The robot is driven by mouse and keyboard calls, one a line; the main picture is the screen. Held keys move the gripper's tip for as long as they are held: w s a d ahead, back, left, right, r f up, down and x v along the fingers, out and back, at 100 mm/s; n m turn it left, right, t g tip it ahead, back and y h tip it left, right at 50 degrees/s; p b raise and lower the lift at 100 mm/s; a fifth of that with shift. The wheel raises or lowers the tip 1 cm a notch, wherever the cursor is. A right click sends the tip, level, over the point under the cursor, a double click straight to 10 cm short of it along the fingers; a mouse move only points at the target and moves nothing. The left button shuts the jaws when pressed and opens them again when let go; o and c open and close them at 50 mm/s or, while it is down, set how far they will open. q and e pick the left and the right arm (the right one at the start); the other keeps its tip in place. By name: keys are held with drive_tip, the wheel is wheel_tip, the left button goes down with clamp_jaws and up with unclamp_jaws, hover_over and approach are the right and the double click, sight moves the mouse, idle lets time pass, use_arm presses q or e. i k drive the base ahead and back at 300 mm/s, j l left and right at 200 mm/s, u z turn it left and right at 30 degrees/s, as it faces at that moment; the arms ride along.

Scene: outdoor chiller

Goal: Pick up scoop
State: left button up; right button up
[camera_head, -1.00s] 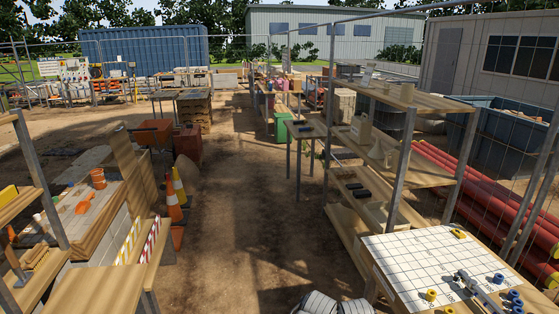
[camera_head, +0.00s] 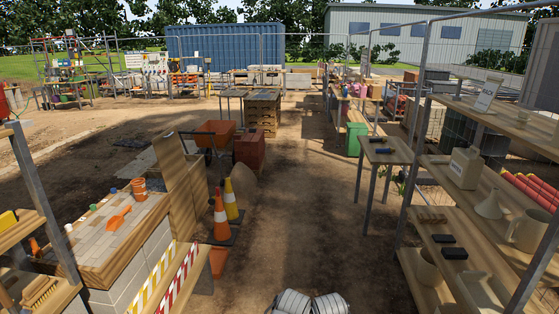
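An orange scoop (camera_head: 118,218) lies on the paved top of a block-sided bench (camera_head: 102,277) at the left. An orange cup (camera_head: 139,188) stands behind it on the same top. Pale rounded parts, which look like my own arm links, show at the bottom centre edge. Neither of my grippers can be made out, and nothing is seen touching the scoop.
Striped barrier boards (camera_head: 178,282) stand along the bench's right side. Traffic cones (camera_head: 221,217) and a red box (camera_head: 250,149) are beyond. A wooden shelf (camera_head: 445,265) with jugs and a funnel stands right, beside a small table (camera_head: 386,152). The dirt lane between is clear.

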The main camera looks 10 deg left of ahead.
sight(115, 222)
drive_tip(key=i+u, duration=0.1)
drive_tip(key=i, duration=0.8)
drive_tip(key=i+l+u, duration=0.1)
drive_tip(key=i, duration=0.85)
drive_tip(key=i+u, duration=0.35)
drive_tip(key=i, duration=0.15)
drive_tip(key=i+u, duration=0.35)
drive_tip(key=i+l+u, duration=0.2)
drive_tip(key=i+u, duration=0.15)
drive_tip(key=i, duration=0.25)
drive_tip(key=i+l+u, duration=0.35)
drive_tip(key=i+j, duration=0.05)
